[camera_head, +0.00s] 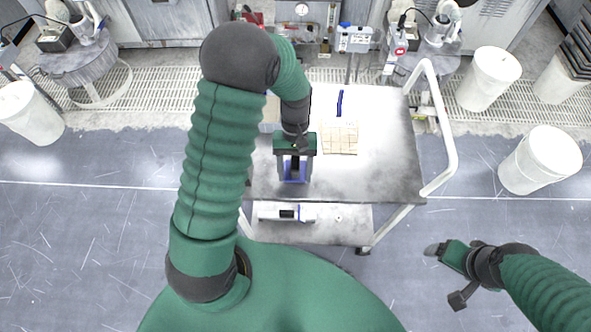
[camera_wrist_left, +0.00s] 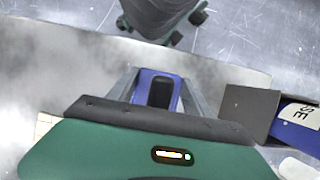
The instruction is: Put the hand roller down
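My left gripper (camera_head: 294,176) is over the near left part of the cart's top (camera_head: 375,177), pointing down. Its two grey fingers stand either side of a blue part with a dark middle, which I take as the hand roller (camera_head: 294,168). The roller (camera_wrist_left: 160,91) also shows between the fingers in the left wrist view, and they appear closed on its sides. Its lower end is hidden, so I cannot tell whether it touches the cart top. My right gripper (camera_head: 436,250) is off to the right of the cart, over the floor, with no object seen in it.
A beige gridded pad (camera_head: 340,139) and a blue pen-like item (camera_head: 340,103) lie on the cart. A grey and blue labelled item (camera_wrist_left: 280,120) is close beside the left gripper. The cart's white handle (camera_head: 447,130) rises at right. Its front right top is bare.

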